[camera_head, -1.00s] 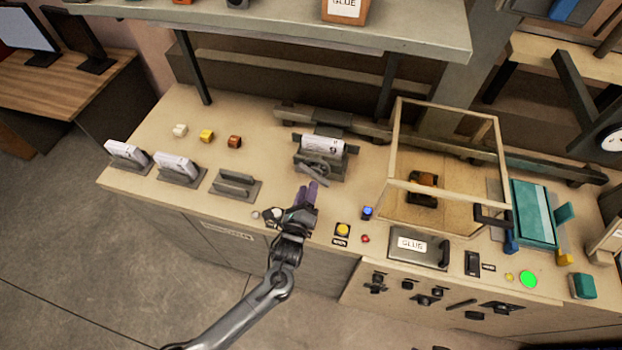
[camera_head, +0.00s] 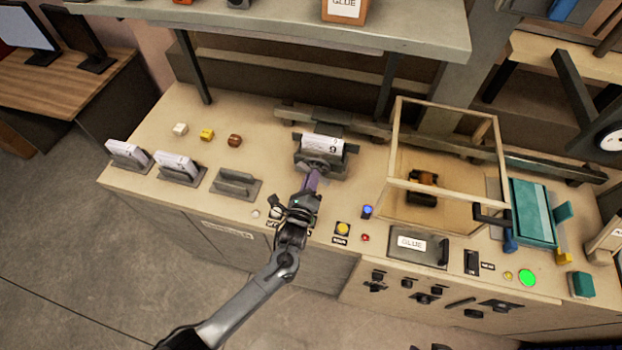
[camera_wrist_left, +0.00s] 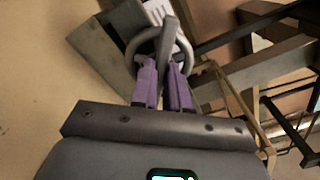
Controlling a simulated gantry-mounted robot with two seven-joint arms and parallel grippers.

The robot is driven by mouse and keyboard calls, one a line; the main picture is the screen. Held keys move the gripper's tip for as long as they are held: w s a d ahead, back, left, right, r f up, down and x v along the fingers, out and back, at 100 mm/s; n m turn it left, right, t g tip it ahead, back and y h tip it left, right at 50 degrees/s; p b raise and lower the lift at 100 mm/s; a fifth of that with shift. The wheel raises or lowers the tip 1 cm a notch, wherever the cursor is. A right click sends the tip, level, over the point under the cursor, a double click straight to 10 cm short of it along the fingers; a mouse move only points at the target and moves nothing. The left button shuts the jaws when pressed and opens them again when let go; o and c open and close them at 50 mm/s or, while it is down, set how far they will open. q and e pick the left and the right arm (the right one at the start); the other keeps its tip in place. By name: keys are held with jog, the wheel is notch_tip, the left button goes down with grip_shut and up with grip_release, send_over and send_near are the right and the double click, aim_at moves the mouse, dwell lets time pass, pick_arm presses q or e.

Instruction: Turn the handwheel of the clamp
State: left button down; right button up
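The clamp (camera_head: 326,162) stands near the middle of the bench, a dark grey block with a white printed roll or paper stack (camera_head: 322,145) on top. Its handwheel (camera_wrist_left: 187,45) is a grey ring with a straight bar across it, seen at the top of the left wrist view. My left gripper (camera_head: 314,174) reaches the clamp's front, its purple fingers at the wheel. In the wrist view the two fingertips (camera_wrist_left: 162,68) lie closely on either side of the bar, which fills the gap between them. The fingers partly hide the wheel in the head view. My right gripper is not visible.
A wooden-framed enclosure (camera_head: 448,190) stands right of the clamp. Left are grey holders (camera_head: 236,185), two with white paper stacks. A shelf (camera_head: 270,25) overhangs behind.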

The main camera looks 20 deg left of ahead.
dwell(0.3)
pick_arm(q)
jog(key=shift+f+n+b, duration=0.15)
jog(key=shift+n+b, duration=0.15)
jog(key=shift+n, duration=3.6)
jog(key=shift+f+n+b, duration=0.15)
jog(key=shift+n+b, duration=0.15)
jog(key=shift+n, duration=3.6)
jog(key=c, duration=1.1)
grip_release()
